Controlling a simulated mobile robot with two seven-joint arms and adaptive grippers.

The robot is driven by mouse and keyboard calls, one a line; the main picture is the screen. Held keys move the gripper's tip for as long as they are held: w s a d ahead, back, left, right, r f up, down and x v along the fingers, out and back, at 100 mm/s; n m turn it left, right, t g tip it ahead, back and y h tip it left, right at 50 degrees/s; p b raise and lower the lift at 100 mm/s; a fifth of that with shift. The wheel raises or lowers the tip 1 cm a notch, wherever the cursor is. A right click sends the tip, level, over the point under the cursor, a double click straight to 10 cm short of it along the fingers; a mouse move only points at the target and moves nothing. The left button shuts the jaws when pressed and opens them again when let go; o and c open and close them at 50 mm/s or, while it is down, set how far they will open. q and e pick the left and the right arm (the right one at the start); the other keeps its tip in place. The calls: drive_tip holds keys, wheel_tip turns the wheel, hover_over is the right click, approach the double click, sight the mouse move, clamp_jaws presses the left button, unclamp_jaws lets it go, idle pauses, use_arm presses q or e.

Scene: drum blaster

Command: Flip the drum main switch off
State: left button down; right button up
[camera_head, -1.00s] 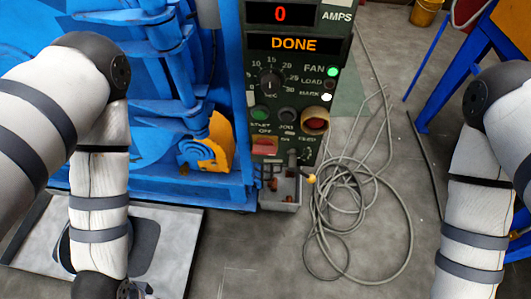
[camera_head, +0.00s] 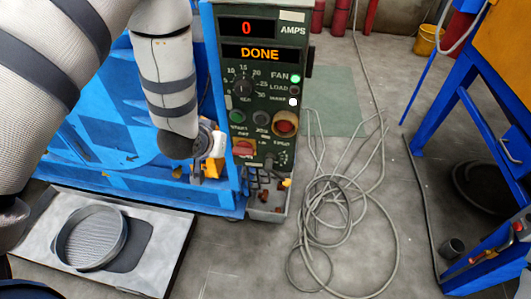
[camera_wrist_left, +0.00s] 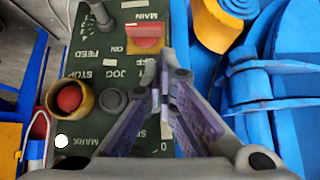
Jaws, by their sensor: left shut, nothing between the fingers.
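The drum's main switch, a red rocker (camera_head: 243,149), sits low on the left of the dark green control panel (camera_head: 262,100). In the left wrist view, where the panel appears inverted, the red switch (camera_wrist_left: 145,38) lies between ON and partly hidden OFF lettering. My left gripper (camera_wrist_left: 162,78) is shut and empty, its fingertips just short of the switch in that picture; contact cannot be told. In the head view, my left wrist is just left of the panel, and its fingers are hard to make out. My right gripper is not in view.
A red button in a yellow collar (camera_wrist_left: 69,98) and a grey jog button (camera_wrist_left: 114,99) are close to the fingers. The blue drum machine (camera_head: 90,140) stands left of the panel. A grey cable (camera_head: 340,215) lies coiled on the floor. The display reads DONE.

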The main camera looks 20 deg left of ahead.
use_arm(q)
drive_tip(key=shift+w+d+r+t, duration=0.15)
drive_tip(key=shift+w+r+t, duration=0.05)
drive_tip(key=shift+w+r, duration=0.4)
drive_tip(key=shift+w+d+r+t, duration=0.15)
drive_tip(key=shift+w+r+t, duration=0.05)
drive_tip(key=shift+w+r, duration=0.4)
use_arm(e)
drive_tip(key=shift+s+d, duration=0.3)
use_arm(q)
drive_tip(key=shift+w+a+f, duration=0.1)
drive_tip(key=shift+f, duration=0.15)
drive_tip(key=b, duration=0.3)
hover_over(243, 151)
drive_tip(key=s+a, duration=0.1)
drive_tip(key=f, duration=0.9)
drive_tip(key=shift+s+a+f, duration=0.15)
drive_tip(key=shift+s+f, duration=0.05)
drive_tip(key=shift+f, duration=0.75)
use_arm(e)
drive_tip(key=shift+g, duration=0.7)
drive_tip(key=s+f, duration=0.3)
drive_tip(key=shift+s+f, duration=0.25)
use_arm(q)
drive_tip(key=shift+a+f+n+h, duration=0.2)
drive_tip(key=shift+a+n+h, duration=0.3)
drive_tip(key=shift+h, duration=0.4)
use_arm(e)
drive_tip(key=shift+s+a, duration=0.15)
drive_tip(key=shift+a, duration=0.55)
